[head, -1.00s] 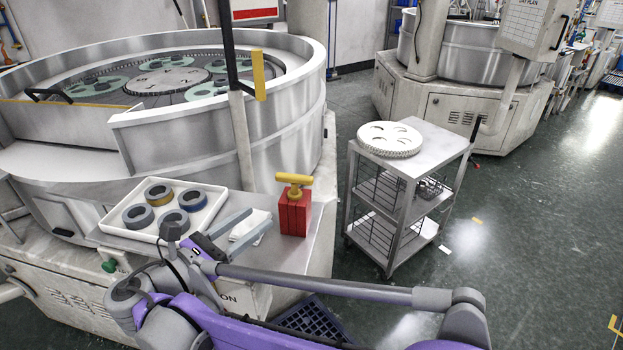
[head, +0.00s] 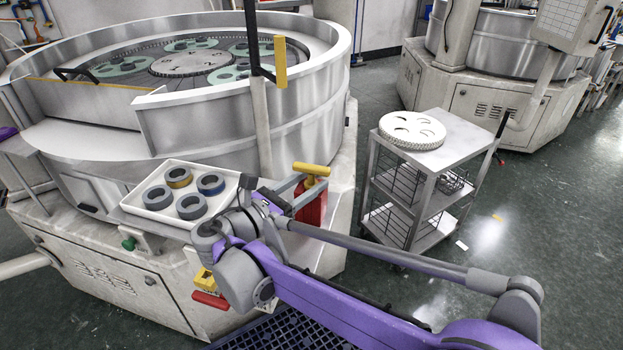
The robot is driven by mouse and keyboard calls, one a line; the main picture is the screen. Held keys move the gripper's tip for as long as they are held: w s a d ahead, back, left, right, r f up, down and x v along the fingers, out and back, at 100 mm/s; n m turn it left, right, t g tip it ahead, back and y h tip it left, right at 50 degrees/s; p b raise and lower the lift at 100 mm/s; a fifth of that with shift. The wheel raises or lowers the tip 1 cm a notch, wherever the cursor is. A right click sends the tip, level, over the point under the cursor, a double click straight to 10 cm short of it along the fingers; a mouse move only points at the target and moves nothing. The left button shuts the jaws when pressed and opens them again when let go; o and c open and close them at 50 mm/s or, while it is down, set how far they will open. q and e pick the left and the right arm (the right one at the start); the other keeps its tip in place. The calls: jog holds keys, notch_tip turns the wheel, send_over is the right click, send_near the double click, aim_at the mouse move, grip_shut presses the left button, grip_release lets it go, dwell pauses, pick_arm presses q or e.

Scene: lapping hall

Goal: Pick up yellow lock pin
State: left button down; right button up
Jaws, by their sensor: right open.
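The yellow lock pin (head: 311,169) is T-shaped, with a thick crossbar on a short stem. It stands upright in a red block (head: 313,206) on the metal shelf at the front of the large round machine. My right gripper (head: 314,182) is open, its two grey fingers pointing right and reaching to the pin just below the crossbar. The stem and part of the red block are hidden behind the fingers; I cannot tell whether they touch the pin. My left gripper is not in view.
A white tray (head: 154,216) with several grey rings sits left of my right gripper. A grey trolley (head: 464,136) carrying a white toothed disc (head: 411,130) stands to the right. A yellow-and-red fitting (head: 206,283) is on the machine's front. Dark floor lies open at right.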

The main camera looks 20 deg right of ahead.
jog(key=shift+w+d, duration=0.25)
jog(key=shift+d, duration=0.35)
grip_shut()
jog(key=shift+r, duration=0.1)
